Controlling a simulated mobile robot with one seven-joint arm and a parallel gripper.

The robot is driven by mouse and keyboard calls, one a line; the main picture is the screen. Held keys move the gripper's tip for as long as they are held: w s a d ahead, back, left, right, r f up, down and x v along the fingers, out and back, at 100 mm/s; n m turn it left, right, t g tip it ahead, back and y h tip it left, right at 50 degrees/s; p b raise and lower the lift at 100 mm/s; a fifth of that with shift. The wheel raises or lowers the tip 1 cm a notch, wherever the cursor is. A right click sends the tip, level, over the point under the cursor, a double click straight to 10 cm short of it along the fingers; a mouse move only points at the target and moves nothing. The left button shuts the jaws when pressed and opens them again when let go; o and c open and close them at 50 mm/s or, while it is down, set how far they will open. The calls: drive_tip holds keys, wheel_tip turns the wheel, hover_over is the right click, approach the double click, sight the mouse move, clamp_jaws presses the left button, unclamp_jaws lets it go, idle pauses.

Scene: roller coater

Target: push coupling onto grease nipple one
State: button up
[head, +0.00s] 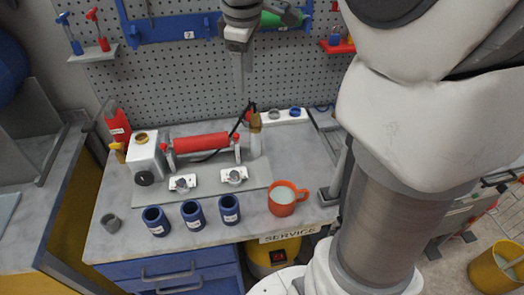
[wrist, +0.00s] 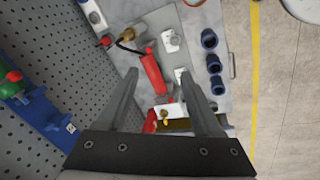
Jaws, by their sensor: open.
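My gripper (head: 242,92) hangs high over the back of the workbench, fingers pointing down. In the wrist view my gripper (wrist: 158,76) is open, with nothing between its fingers. A brass piece, which looks like the coupling (head: 255,122), stands upright at the back of the bench beside the red roller's right end, a black hose at its top. It also shows in the wrist view (wrist: 127,35), apart from the fingers. Two white blocks with round metal parts (head: 182,183) (head: 235,176) lie in front of the roller. The grease nipples are too small to make out.
The red roller (head: 201,142) lies across the bench (head: 120,208). Several blue cups (head: 191,214) and an orange mug (head: 284,198) stand along the front. A pegboard (head: 180,70) with tools rises behind. A white box (head: 144,150) stands left of the roller.

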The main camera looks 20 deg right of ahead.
drive_tip(key=s+a+f+m+t, duration=0.1)
drive_tip(key=s+m, duration=0.4)
drive_tip(key=s, duration=0.5)
drive_tip(key=s+a+f+m+t+b, duration=0.1)
drive_tip(key=s+a+f+m+t, duration=0.1)
drive_tip(key=s, duration=0.8)
wheel_tip(320, 180, down, 2)
drive_tip(key=a+m, duration=0.1)
drive_tip(key=m, duration=0.2)
drive_tip(key=shift+s+a+f+y+b, duration=0.2)
drive_tip(key=shift+y+b, duration=0.1)
drive_tip(key=shift+y, duration=0.1)
drive_tip(key=shift+c, duration=0.2)
